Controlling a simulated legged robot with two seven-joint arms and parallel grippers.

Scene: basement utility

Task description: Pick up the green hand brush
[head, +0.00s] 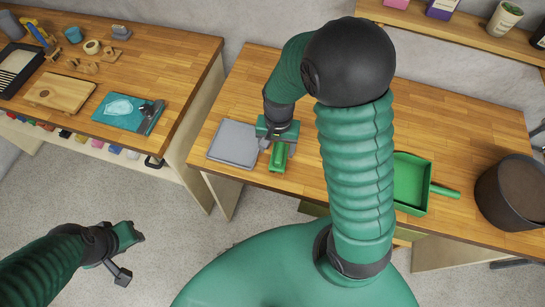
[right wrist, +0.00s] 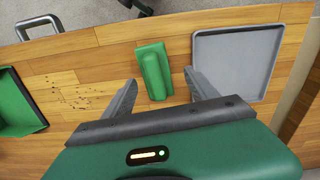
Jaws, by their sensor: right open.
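The green hand brush (head: 279,157) lies on the wooden table, just right of a grey tray in the head view. In the right wrist view the brush (right wrist: 153,71) lies ahead of and between the two fingers. My right gripper (right wrist: 160,93) is open and above the brush, with nothing held. In the head view the right gripper (head: 275,140) covers the far end of the brush.
The grey tray (head: 235,144) lies beside the brush. A green dustpan (head: 411,184) and a dark round bin (head: 515,192) stand to the right. Dark crumbs (right wrist: 85,98) lie between brush and dustpan. A second wooden table (head: 140,62) at left holds tools and boards.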

